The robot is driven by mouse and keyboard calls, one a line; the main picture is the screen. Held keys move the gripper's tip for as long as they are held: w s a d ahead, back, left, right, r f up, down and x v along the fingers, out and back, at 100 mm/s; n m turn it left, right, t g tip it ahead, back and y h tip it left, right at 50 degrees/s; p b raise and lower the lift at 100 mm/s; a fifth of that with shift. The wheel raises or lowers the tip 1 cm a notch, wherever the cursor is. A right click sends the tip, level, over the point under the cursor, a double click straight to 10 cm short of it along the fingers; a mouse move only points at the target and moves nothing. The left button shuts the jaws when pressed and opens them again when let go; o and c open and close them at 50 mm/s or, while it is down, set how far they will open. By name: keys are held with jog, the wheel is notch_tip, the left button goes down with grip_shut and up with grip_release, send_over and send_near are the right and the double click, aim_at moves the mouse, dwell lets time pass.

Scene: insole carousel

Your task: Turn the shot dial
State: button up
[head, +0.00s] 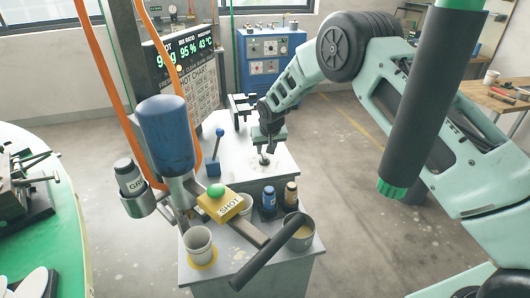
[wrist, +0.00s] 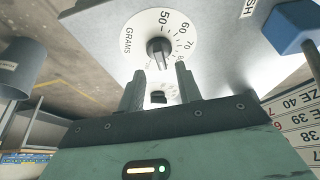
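The shot dial (wrist: 141,42) is a white disc marked GRAMS with numbers from 50 upward, lying on a pale panel. Its black pointer knob (wrist: 158,50) stands at the centre. My gripper (wrist: 160,78) has its two fingers spread apart with nothing held between them. In the wrist view the knob appears just beyond the fingertips, roughly centred between them, with no clear contact. In the head view my gripper (head: 267,148) points down over the dial (head: 257,165) on the pale cabinet top, and partly hides it.
A blue-knobbed lever (head: 214,152) stands left of the dial; its blue block shows in the wrist view (wrist: 292,25). In front are a yellow SHOT button box (head: 226,204), two small bottles (head: 269,201), and cups (head: 199,246). A blue cylinder (head: 166,135) and display (head: 180,62) rise left.

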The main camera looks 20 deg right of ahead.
aim_at(265, 156)
jog(key=shift+p+x, duration=0.35)
jog(key=shift+x, duration=2)
grip_shut()
